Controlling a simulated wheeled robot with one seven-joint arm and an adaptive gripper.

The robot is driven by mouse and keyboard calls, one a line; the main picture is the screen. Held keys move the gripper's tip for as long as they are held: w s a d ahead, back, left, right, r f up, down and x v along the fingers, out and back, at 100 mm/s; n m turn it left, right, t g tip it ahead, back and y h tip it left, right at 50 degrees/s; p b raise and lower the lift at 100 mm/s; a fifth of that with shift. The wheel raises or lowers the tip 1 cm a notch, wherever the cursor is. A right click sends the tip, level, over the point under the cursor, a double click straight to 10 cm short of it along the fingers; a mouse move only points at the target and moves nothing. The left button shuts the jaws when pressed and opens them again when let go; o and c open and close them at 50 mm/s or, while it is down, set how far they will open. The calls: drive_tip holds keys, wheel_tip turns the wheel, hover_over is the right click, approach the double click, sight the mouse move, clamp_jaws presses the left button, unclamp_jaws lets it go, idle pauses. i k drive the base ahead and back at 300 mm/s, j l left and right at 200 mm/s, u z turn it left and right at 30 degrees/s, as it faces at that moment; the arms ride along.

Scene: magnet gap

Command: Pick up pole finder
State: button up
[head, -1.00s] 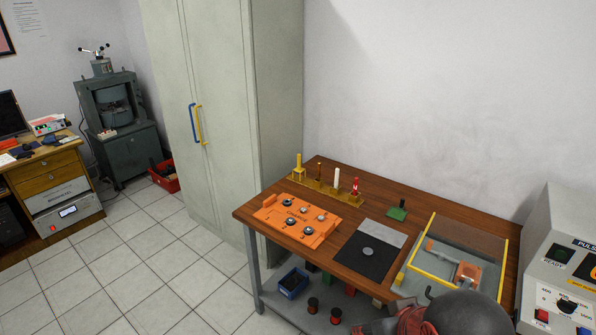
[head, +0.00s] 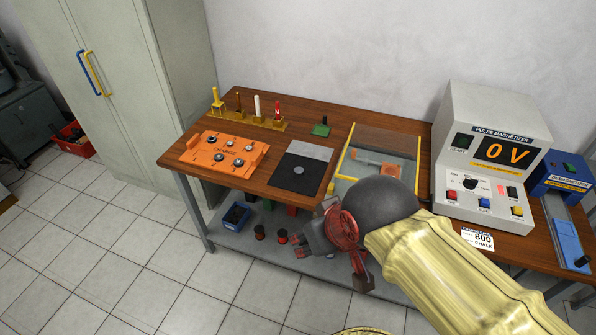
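No label marks the pole finder, so I cannot tell which piece it is. Small upright tools stand in a yellow rack (head: 258,122) at the back left of the wooden table: a yellow one (head: 217,101), a brown one (head: 239,103), a white stick (head: 257,106) and a red one with a pale top (head: 277,109). A green block with a dark post (head: 321,127) stands right of the rack. My gripper (head: 338,262), red with dark fingers, hangs before the table's front edge, well away from the rack. Its fingers look spread and empty; they are partly hidden.
An orange tray with round pieces (head: 223,150), a black-and-grey plate (head: 295,174) and a yellow-framed clear box (head: 381,140) cover the tabletop. The pulse magnetizer (head: 490,160) and a blue demagnetizer (head: 562,205) stand right. A lower shelf (head: 218,240) holds bins and spools.

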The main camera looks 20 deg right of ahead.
sight(217, 103)
drive_tip(key=i+j+u, duration=0.25)
drive_tip(key=i+j, duration=0.15)
drive_tip(key=i+j+u, duration=0.55)
drive_tip(key=i, duration=0.3)
drive_tip(key=i+j+u, duration=0.25)
drive_tip(key=i, duration=0.2)
drive_tip(key=i+u, duration=0.3)
drive_tip(key=i, duration=0.2)
drive_tip(key=i+z, duration=0.45)
drive_tip(key=i+j+z, duration=0.2)
drive_tip(key=i+z, duration=0.5)
drive_tip(key=z, duration=0.25)
drive_tip(key=i+z, duration=0.15)
drive_tip(key=z, duration=0.3)
drive_tip(key=i+z, duration=0.2)
drive_tip(key=z, duration=0.25)
drive_tip(key=i+j+z, duration=0.15)
drive_tip(key=z, duration=0.3)
drive_tip(key=i+j+z, duration=0.15)
drive_tip(key=z, duration=0.3)
drive_tip(key=i+j+z, duration=0.75)
drive_tip(key=j, duration=0.2)
drive_tip(key=k, duration=0.1)
